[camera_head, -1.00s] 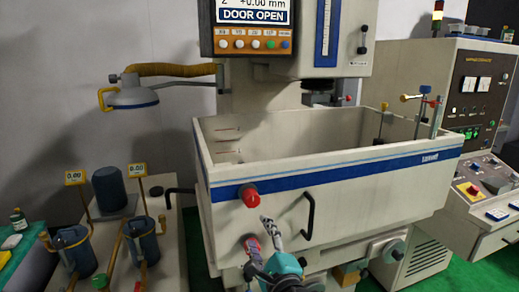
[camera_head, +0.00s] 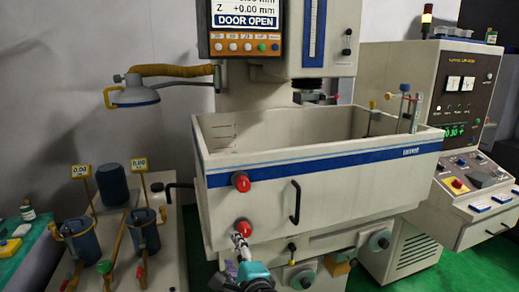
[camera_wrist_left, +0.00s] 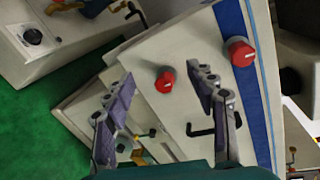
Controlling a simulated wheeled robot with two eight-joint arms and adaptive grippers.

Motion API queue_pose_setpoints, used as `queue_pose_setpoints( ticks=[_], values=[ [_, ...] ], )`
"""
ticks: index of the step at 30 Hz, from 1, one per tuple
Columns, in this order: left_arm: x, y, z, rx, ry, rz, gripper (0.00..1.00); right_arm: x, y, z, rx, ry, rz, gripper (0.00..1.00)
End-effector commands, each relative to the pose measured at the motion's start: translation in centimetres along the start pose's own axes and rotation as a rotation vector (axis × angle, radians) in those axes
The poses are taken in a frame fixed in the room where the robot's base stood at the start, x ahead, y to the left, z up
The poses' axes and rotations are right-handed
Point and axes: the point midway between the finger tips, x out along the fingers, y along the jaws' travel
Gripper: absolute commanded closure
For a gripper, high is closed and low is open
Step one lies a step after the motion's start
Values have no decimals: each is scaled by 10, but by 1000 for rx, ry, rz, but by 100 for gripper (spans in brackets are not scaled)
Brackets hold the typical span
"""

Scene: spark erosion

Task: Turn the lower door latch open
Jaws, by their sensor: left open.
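The lower door latch (camera_head: 243,228) is a red round knob on the front of the tank door (camera_head: 345,190). The upper latch (camera_head: 241,181), a similar red knob, sits above it by the blue stripe. My left gripper (camera_head: 242,242) is in front of and just below the lower latch, hiding its bottom edge. In the left wrist view the gripper (camera_wrist_left: 160,74) is open, and the lower latch (camera_wrist_left: 165,80) shows between its two fingers, farther in; I see no contact. The upper latch (camera_wrist_left: 241,52) is right of the right finger. My right gripper is not in view.
A black door handle (camera_head: 295,202) stands out to the right of the latches. Handwheels (camera_head: 379,240) sit below the tank at right. A bench with blue canisters (camera_head: 145,232) is at left, and a control cabinet (camera_head: 465,130) at right. The display reads DOOR OPEN.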

Motion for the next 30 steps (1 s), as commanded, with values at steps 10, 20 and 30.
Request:
queue_pose_setpoints(
  ticks=[10, 20, 30],
  values=[
    [-1, 112, 85, -477, -54, 388, 44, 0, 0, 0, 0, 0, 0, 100],
    [-71, 227, 116, -1342, -173, 819, 44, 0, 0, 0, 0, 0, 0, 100],
    [-86, 236, 109, -1544, -189, 892, 44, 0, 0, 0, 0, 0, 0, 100]
  ],
)
